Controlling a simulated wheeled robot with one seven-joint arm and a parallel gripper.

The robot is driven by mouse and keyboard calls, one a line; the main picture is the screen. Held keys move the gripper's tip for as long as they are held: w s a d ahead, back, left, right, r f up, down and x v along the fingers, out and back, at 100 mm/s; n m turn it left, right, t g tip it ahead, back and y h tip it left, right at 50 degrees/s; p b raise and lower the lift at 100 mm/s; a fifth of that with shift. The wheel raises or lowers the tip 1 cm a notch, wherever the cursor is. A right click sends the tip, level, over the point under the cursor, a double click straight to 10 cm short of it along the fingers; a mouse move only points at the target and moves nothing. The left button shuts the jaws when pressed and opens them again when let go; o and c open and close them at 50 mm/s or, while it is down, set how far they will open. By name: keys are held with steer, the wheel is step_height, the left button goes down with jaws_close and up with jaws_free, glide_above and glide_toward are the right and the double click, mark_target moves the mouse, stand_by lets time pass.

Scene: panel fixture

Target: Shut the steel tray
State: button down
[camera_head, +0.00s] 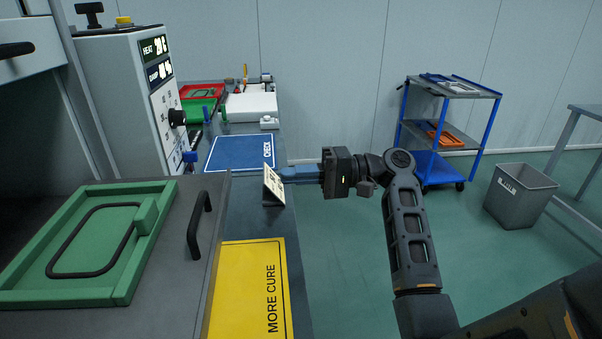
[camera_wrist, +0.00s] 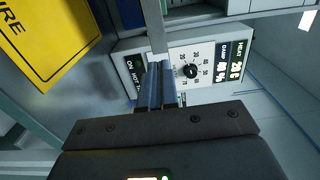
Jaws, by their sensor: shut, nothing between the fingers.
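The steel tray (camera_head: 172,285) is a dark grey slab drawn out at the left in the head view. It carries a green frame (camera_head: 75,296) with a black cord loop inside. A black bar handle (camera_head: 199,225) stands near the tray's right edge. My gripper (camera_head: 284,174) is to the right of the tray and farther back than the handle, apart from both. Its blue fingers are shut and empty, and they show in the wrist view (camera_wrist: 162,88). Their tips overlap a small tilted white sign (camera_head: 273,184) in the head view; I cannot tell whether they touch it.
A yellow "MORE CURE" mat (camera_head: 240,290) lies beside the tray, and a blue "CHECK" mat (camera_head: 238,152) lies farther back. The control box (camera_head: 130,90) rises behind the tray. A blue cart (camera_head: 440,165) and grey bin (camera_head: 520,195) stand on the floor at right.

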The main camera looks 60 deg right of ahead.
mark_target(98, 186)
steer(key=p+x, duration=0.1)
steer(key=x, duration=0.8)
steer(key=shift+w+a, duration=0.15)
steer(key=shift+w, duration=0.05)
steer(key=b+x, duration=0.3)
steer(key=x, duration=2.5)
steer(key=shift+f, duration=0.1)
steer(key=shift+w+a, duration=0.25)
steer(key=shift+a+r, duration=0.15)
steer(key=shift+r, duration=0.15)
